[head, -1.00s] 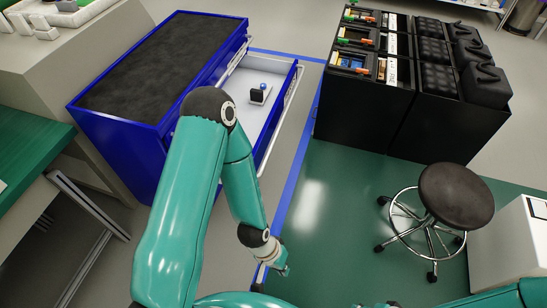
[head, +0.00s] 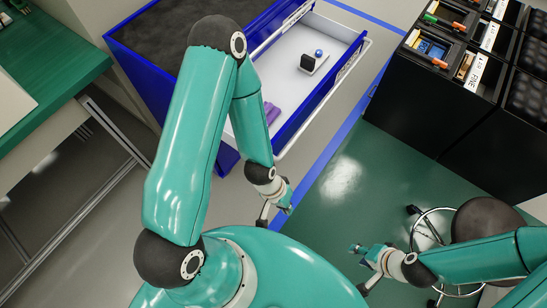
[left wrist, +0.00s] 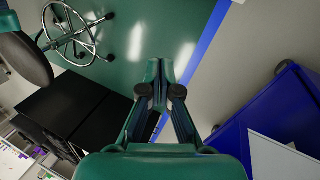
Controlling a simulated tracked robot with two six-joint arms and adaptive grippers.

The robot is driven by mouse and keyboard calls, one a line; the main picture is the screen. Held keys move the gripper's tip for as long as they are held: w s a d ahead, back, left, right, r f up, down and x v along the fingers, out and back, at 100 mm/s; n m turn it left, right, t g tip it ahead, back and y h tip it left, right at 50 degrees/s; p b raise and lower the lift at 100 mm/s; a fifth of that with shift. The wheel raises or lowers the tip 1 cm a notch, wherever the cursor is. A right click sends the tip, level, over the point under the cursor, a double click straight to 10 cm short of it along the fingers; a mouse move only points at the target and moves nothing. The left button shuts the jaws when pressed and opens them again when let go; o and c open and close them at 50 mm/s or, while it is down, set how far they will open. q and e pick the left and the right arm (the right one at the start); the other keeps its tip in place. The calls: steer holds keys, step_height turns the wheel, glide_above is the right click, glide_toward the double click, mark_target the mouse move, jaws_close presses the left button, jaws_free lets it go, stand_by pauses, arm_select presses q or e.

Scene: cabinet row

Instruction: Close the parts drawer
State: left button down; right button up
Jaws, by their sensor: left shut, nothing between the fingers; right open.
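The parts drawer (head: 292,50) stands pulled out of the blue cabinet (head: 130,38). It has a white inside, blue walls and a pale bar handle (head: 322,100) along its front. My left arm passes in front of part of the drawer. My left gripper (head: 279,208) is shut and empty, in front of the drawer's near end and apart from it. In the left wrist view its fingers (left wrist: 159,75) are together. My right gripper (head: 366,265) is open and empty, low over the green floor.
A black cabinet with bins (head: 450,75) stands at the right. A round stool (head: 485,217) is behind my right arm. A green-topped bench (head: 60,40) is at the left. Green floor (head: 370,180) lies clear between drawer and stool.

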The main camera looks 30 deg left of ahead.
arm_select(q)
steer(key=w+r+m+y+b, duration=0.3)
steer(key=w+r+m+y, duration=0.15)
steer(key=m+y, duration=0.4)
steer(key=w+r+m+y+b, duration=0.3)
steer(key=w+r+m+y, duration=0.15)
steer(key=m, duration=0.75)
steer(key=a+f+p, duration=0.1)
steer(key=a+f, duration=0.4)
steer(key=a, duration=0.6)
steer(key=shift+a+f+y, duration=0.25)
steer(key=shift+y, duration=0.05)
